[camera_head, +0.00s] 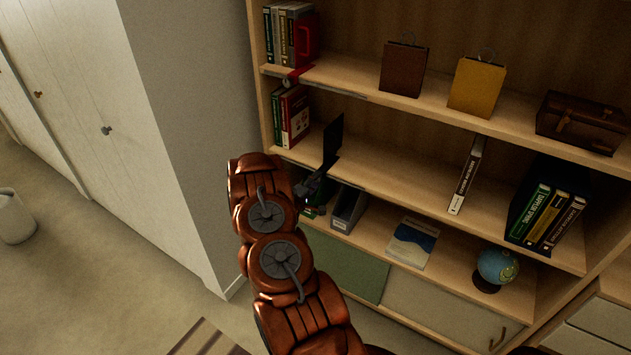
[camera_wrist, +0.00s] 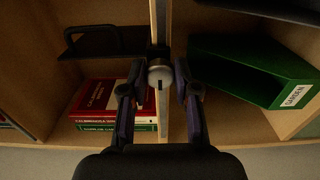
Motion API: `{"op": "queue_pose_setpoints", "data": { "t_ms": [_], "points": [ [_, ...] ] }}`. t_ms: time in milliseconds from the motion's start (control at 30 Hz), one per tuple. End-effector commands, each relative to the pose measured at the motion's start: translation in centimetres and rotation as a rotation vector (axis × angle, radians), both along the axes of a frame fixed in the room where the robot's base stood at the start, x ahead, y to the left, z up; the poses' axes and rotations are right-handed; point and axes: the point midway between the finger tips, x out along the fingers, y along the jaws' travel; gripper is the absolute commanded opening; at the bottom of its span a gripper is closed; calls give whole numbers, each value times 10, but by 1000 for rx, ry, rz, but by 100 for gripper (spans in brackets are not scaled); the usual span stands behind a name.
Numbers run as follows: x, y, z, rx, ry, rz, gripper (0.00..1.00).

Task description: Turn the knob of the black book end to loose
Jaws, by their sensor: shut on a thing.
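The black book end (camera_head: 333,143) stands upright on the middle shelf, near the red-spined books. Its dark plate with an opening also shows at the upper left of the wrist view (camera_wrist: 105,42). The round grey knob (camera_wrist: 160,75) sits at the front edge of the shelf board, which runs upright in the wrist view. My gripper (camera_wrist: 160,88) is shut on the knob, with one finger on each side of it. In the head view my gripper (camera_head: 312,188) is small and dark at the shelf edge, and the knob cannot be made out there.
A grey file holder (camera_head: 348,209) stands on the shelf below. A wall corner (camera_head: 205,150) is left of my arm. The floor at lower left is mostly free.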

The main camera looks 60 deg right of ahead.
Motion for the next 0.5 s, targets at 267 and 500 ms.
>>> {"op": "queue_pose_setpoints", "data": {
  "t_ms": [267,500],
  "points": [
    [0,0,-1,2,1,0,44],
    [0,0,0,1,0,0,55]
  ]
}}
